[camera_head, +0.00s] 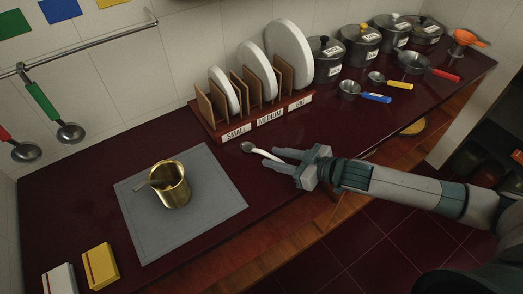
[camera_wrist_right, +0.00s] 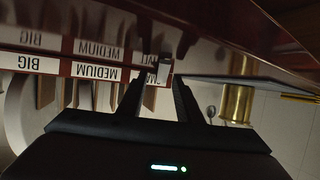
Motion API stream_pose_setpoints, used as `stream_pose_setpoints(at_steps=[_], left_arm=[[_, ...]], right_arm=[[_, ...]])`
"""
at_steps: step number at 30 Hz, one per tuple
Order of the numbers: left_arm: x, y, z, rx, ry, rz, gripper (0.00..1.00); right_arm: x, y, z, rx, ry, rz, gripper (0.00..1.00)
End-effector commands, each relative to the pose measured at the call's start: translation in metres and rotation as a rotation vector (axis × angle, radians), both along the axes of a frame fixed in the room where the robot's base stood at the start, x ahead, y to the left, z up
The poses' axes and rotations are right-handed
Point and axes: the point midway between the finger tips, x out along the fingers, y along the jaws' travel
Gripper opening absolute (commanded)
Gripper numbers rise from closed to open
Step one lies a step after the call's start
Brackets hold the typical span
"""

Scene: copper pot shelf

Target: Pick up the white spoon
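The white spoon (camera_head: 262,152) lies on the dark red counter in front of the plate rack, its bowl pointing left and its pale handle running toward my right gripper. My right gripper (camera_head: 267,155) is low at the counter, its fingers apart on either side of the handle; I cannot tell whether they touch it. In the right wrist view my right gripper (camera_wrist_right: 158,82) also shows its two dark fingers spread. A small pale piece just beyond the fingertips there may be the spoon, but I cannot be sure. My left gripper is not in view.
The plate rack (camera_head: 222,135) with labelled slots stands just behind the spoon. A brass pot (camera_head: 169,186) stands on a grey mat (camera_head: 216,208) to the left. A blue-handled measuring cup (camera_head: 375,97) and lidded pots are at right. The counter's front edge is close.

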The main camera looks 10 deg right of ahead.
Motion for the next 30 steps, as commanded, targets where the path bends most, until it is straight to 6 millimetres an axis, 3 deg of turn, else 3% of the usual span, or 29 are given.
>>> stream_pose_setpoints(at_steps=[6,12,21,25,30], left_arm=[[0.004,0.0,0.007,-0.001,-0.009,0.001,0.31],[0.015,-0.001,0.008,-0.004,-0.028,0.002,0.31],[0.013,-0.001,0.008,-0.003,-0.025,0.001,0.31],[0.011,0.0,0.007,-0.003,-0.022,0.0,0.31],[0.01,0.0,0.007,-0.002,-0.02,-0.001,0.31]], right_arm=[[0.013,0.012,-0.007,0.001,0.001,0.0,0.32],[0.014,0.012,-0.009,0.0,0.0,-0.001,0.32],[0.014,0.012,-0.008,0.0,0.0,-0.001,0.32],[0.014,0.012,-0.008,0.0,0.0,-0.001,0.01],[0.014,0.012,-0.008,0.0,0.0,-0.001,0.0]])
